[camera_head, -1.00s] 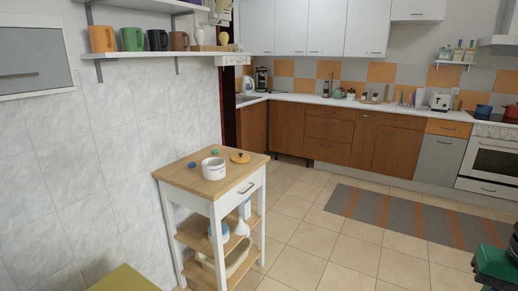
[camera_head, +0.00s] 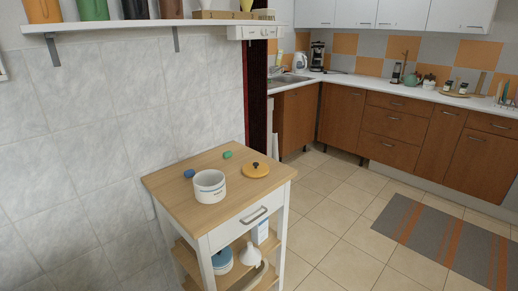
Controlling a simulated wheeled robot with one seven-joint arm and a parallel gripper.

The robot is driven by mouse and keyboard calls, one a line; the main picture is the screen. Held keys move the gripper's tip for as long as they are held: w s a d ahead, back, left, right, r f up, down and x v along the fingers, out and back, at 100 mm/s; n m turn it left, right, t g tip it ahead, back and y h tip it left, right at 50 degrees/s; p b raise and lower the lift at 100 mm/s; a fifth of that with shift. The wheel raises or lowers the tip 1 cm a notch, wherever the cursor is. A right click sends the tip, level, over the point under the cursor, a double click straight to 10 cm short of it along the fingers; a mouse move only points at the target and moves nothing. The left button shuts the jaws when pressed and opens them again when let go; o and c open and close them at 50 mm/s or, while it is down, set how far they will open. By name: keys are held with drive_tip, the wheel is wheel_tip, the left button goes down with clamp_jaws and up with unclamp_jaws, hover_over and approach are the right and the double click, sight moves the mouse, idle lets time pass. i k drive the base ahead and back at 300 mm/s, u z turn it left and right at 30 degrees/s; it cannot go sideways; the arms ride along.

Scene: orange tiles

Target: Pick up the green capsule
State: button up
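The green capsule (camera_head: 227,154) is a small green piece lying on the wooden top of a white cart (camera_head: 169,190), near its back edge. A small blue piece (camera_head: 189,173) lies to its left and nearer. A white pot (camera_head: 209,187) stands in front of both, and a yellow lid with a dark knob (camera_head: 256,170) lies to the right. The green capsule is apart from all of these and unobstructed. My gripper is not in view.
A tiled wall stands behind and left of the cart, with a shelf (camera_head: 130,25) of mugs above. The cart's lower shelves hold a funnel (camera_head: 251,257) and a blue-and-white container (camera_head: 222,262). Open floor (camera_head: 335,225) lies to the right, with a striped rug (camera_head: 450,240).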

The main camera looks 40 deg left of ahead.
sight(226, 154)
drive_tip(key=u, duration=0.3)
drive_tip(key=i, duration=1.1)
drive_tip(key=u, duration=0.9)
drive_tip(key=i, duration=0.55)
drive_tip(key=u, duration=0.4)
